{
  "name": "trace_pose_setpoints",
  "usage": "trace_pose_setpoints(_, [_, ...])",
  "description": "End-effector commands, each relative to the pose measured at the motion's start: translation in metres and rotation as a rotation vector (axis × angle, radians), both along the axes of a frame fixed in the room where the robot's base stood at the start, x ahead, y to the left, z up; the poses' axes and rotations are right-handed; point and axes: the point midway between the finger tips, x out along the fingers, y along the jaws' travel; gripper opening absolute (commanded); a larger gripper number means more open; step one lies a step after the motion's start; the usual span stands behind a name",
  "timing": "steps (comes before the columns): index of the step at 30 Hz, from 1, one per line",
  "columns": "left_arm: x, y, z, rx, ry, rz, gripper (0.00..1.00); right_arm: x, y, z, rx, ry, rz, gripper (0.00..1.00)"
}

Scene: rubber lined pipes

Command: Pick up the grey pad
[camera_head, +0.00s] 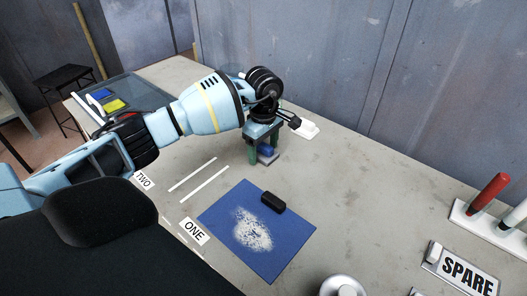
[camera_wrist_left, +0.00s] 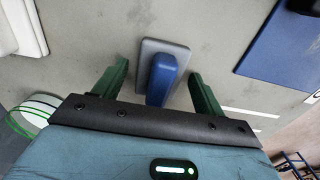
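The grey pad (camera_wrist_left: 176,47) is a flat grey plate with a blue block-shaped handle (camera_wrist_left: 161,78) on top. In the head view the blue handle (camera_head: 266,151) shows between the green fingers, and the pad is partly hidden by them. My left gripper (camera_head: 263,152) points down over the pad. In the left wrist view its two green fingers (camera_wrist_left: 159,72) are apart on either side of the handle, with a gap on each side. It is open and holds nothing. My right gripper is not in view.
A blue mat (camera_head: 285,245) with white powder and a black block (camera_head: 273,201) lies in front of the pad. A white object (camera_head: 309,129) sits just behind the gripper. White strips (camera_head: 205,184) and labels lie to the left.

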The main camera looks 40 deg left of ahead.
Motion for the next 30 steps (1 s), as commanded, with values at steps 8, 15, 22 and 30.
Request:
trace_pose_setpoints(8, [0.000, 0.000, 0.000, 0.000, 0.000, 0.000, 0.34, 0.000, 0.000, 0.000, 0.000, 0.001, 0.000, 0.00])
trace_pose_setpoints(15, [0.000, 0.000, 0.001, 0.000, -0.001, 0.000, 0.27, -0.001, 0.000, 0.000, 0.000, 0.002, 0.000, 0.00])
trace_pose_setpoints(22, [0.001, 0.000, 0.009, 0.001, -0.002, 0.001, 0.27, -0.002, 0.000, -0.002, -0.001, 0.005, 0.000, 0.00])
trace_pose_setpoints(30, [-0.008, 0.001, 0.035, 0.002, 0.002, -0.001, 0.27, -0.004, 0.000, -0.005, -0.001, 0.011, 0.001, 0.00])
